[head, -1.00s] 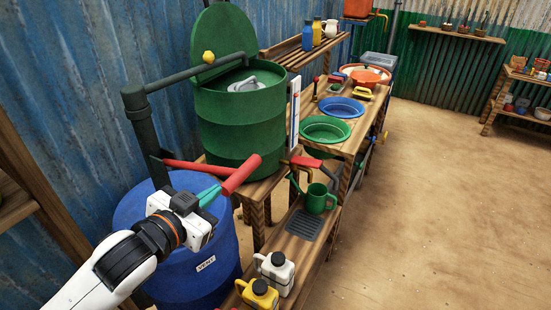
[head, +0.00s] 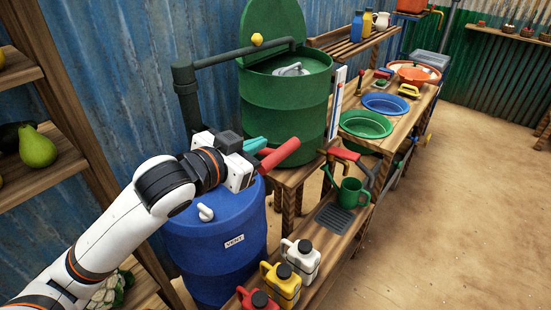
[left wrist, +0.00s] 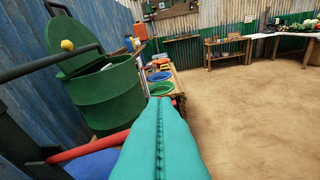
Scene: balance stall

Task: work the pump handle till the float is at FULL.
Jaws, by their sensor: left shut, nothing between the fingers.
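The pump handle's red grip (head: 281,152) sticks out over the blue barrel (head: 205,240). Its red bar (left wrist: 90,147) shows in the left wrist view, left of my fingers. My left gripper (head: 256,145) has teal fingers, shut and empty, beside the grip in the head view; I cannot tell whether they touch it. The shut fingers also fill the lower middle of the left wrist view (left wrist: 160,140). A dark pump pipe (head: 187,95) bends over the open green drum (head: 285,105). A white gauge strip (head: 337,105) stands beside the drum; its reading is too small to tell. My right gripper is out of view.
White (head: 301,260), yellow (head: 280,284) and red (head: 257,300) jugs stand on a low bench, with a green watering can (head: 349,193) beyond. Green (head: 366,124) and blue (head: 386,103) basins sit on the table. A wooden shelf (head: 25,85) stands left. The floor at right is clear.

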